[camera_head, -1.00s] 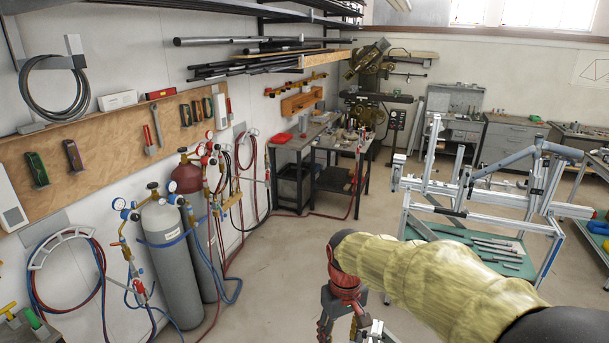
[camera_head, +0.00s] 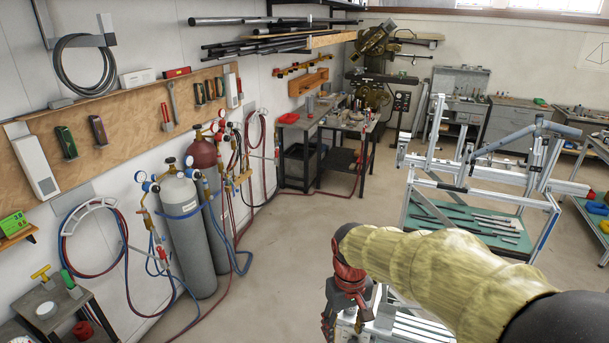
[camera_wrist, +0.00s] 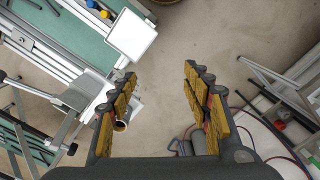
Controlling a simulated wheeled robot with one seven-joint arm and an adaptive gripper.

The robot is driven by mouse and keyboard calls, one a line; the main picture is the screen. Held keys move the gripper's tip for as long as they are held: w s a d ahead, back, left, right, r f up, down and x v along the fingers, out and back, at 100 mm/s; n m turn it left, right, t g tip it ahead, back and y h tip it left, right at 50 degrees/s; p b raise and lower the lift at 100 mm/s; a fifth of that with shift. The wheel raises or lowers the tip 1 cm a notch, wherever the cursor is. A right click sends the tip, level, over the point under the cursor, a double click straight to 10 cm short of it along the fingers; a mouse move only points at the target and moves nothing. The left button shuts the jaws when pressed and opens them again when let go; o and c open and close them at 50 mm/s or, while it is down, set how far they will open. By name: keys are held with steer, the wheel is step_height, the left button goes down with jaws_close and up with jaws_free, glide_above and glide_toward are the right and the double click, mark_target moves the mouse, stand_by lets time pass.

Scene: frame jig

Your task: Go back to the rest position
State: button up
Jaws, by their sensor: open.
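My gripper (camera_wrist: 158,110) is open in the wrist view, with its two yellow-padded fingers apart and only the floor showing between them. In the head view my gripper (camera_head: 343,318) hangs below the red wrist at the lower middle, partly cut off by the bottom edge. My arm in its yellow cover reaches in from the lower right. The frame jig (camera_head: 480,187) with its aluminium rails stands to the right, beyond the arm. No object is seen in the gripper.
Grey and red gas cylinders (camera_head: 186,235) with hoses stand along the left wall. A small side table (camera_head: 100,318) is at the lower left. A workbench (camera_head: 330,130) stands at the back. The floor (camera_head: 290,245) between cylinders and jig is clear.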

steer(key=s+d+f+m+t+b, duration=0.2)
steer(key=s+d+t+b, duration=0.1)
steer(key=s+b, duration=0.6)
steer(key=s+d+f+m+t+b, duration=0.1)
steer(key=s+d+f+t+b, duration=0.1)
steer(key=s+d+b, duration=0.4)
steer(key=s+t+b, duration=0.1)
steer(key=s+b, duration=0.2)
steer(key=shift+d+m, duration=0.15)
steer(key=shift+m, duration=0.25)
steer(key=shift+s+r, duration=0.1)
steer(key=shift+c, duration=0.3)
